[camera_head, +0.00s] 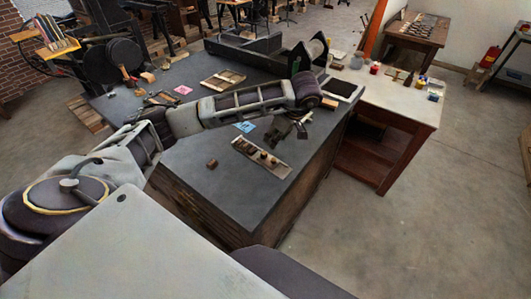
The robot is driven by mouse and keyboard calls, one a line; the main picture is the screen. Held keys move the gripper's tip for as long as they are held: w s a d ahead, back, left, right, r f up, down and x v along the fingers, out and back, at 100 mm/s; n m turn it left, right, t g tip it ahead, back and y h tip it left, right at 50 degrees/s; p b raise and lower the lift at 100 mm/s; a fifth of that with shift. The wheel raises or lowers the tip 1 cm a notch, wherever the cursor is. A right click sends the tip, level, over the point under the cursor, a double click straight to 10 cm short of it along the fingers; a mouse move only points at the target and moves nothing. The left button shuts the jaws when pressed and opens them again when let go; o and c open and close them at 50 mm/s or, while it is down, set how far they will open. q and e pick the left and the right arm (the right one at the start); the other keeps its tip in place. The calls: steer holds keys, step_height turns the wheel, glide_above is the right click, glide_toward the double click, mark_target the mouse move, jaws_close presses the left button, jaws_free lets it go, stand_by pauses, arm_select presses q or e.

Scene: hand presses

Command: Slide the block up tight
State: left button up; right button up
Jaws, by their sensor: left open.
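A wooden and metal tray-like holder (246,148) lies on the dark tabletop near its front right, with small brown pieces in it. A small dark brown block (212,163) sits apart on the tabletop, left of the holder. I cannot tell which piece is the task's block. My left arm reaches across the table from the left, and my left gripper (290,130) hangs just beyond the holder, apart from the loose block. It is small and dark here; it is open and I see nothing held. My right gripper is not in view.
The dark table (205,190) is bare around the loose block. Blue paper (244,127) lies behind the holder, a shallow wooden tray (222,79) further back. A long press bed (250,57) stands at the back. A side table (400,103) with small jars adjoins at right.

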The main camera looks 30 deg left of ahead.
arm_select(q)
steer(key=b, duration=0.1)
glide_above(265, 153)
steer(key=d, duration=0.3)
steer(key=shift+s+a+f, duration=0.1)
steer(key=shift+s+f, duration=0.05)
steer(key=shift+f, duration=1.4)
steer(key=shift+s+a+f, duration=0.1)
steer(key=shift+f, duration=1.45)
steer(key=shift+x, duration=2.85)
steer(key=shift+a, duration=0.1)
jaws_close()
